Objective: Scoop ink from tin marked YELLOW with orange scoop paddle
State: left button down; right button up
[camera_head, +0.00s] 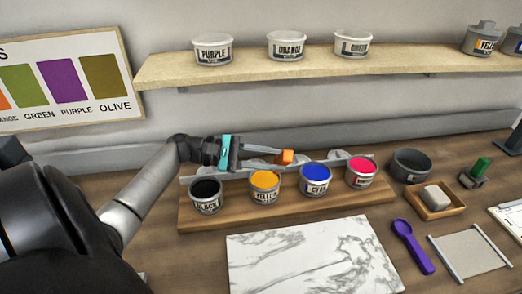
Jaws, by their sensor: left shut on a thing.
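My left gripper (276,156) reaches in from the left, above and behind the row of tins. It is shut on the orange scoop paddle (286,157), of which only a small orange part shows at the fingertips. The tin marked YELLOW (265,187) is open, full of yellow-orange ink, and stands on the wooden stand, slightly left of and below the fingertips. Beside it stand the BLACK tin (206,196), the CYAN tin (315,179) with blue ink and a tin with pinkish-red ink (360,172). My right gripper is out of view.
A marble slab (310,258) lies in front of the wooden stand (215,221). To the right are a purple scoop (413,246), a grey pot (411,164) and a wooden tray (428,205) with a grey block. A shelf (330,65) with lidded tins runs above.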

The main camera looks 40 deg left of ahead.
aim_at(277, 157)
pick_arm(q)
jog(key=a, duration=0.1)
jog(key=a+n+t, duration=0.1)
jog(key=shift+s+a+f+y, duration=0.1)
jog(key=shift+s+a+y, duration=0.2)
jog(key=shift+s, duration=0.05)
jog(key=shift+a+f+t, duration=0.1)
jog(key=shift+a+t, duration=0.1)
jog(key=shift+t, duration=0.1)
jog(key=f+b, duration=0.2)
jog(key=a+f+b, duration=0.1)
jog(key=f+b, duration=0.1)
jog(key=w+f+b, duration=0.1)
jog(key=f+b, duration=0.1)
jog(key=b, duration=0.1)
jog(key=shift+w+a+f, duration=0.1)
jog(key=shift+a+f, duration=0.1)
jog(key=shift+f, duration=0.05)
jog(key=shift+r, duration=0.15)
notch_tip(277, 157, up, 7)
jog(key=p, duration=0.7)
